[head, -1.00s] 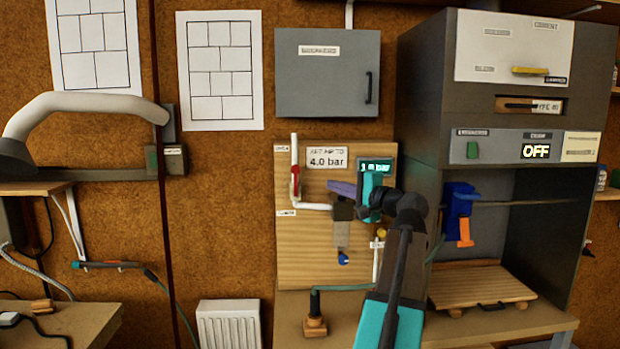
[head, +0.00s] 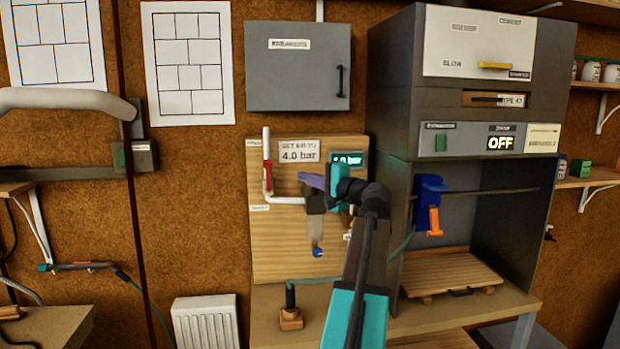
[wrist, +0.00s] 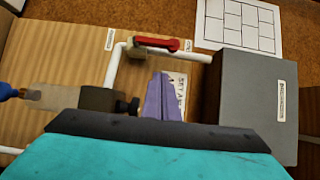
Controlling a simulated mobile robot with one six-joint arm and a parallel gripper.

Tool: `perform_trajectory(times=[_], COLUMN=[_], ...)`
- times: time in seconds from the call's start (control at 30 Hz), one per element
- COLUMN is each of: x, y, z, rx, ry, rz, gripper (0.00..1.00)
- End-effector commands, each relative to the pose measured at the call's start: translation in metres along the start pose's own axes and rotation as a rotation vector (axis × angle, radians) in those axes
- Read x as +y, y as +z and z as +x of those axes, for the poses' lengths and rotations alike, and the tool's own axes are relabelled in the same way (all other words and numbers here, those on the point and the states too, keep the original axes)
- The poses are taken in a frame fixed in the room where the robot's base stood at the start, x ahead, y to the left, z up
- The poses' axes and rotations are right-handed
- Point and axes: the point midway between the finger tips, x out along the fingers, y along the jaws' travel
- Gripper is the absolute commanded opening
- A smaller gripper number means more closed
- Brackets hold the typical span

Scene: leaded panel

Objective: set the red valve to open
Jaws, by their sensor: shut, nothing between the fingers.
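The red valve (head: 267,178) has a lever on the white pipe at the left of the wooden panel (head: 281,245). In the head view the lever stands upright, roughly along the pipe. In the wrist view the red valve (wrist: 155,43) lies near the top, also roughly parallel to the pipe. My gripper (head: 312,181) has purple fingers, shut and empty, to the right of the valve and apart from it. The fingers of my gripper also show in the wrist view (wrist: 163,98), below the lever. The small labels near the valve are too blurred to read surely.
A 4.0 bar sign (head: 298,151) and a lit gauge (head: 347,159) sit right of the valve. A grey breaker box (head: 298,68) juts out above the panel.

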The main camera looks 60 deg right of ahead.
Motion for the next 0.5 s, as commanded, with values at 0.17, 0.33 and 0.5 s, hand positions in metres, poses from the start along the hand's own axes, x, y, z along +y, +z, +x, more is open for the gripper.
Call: perform_trajectory(times=[0.17,0.33,0.5], x=[-0.003,-0.003,-0.002], y=[0.0,0.0,0.009], z=[0.028,0.052,0.072], rx=[-0.002,-0.002,-0.003], ry=[0.001,0.001,0.001], rz=[0.0,0.0,0.0], gripper=[0.0,0.0,0.0])
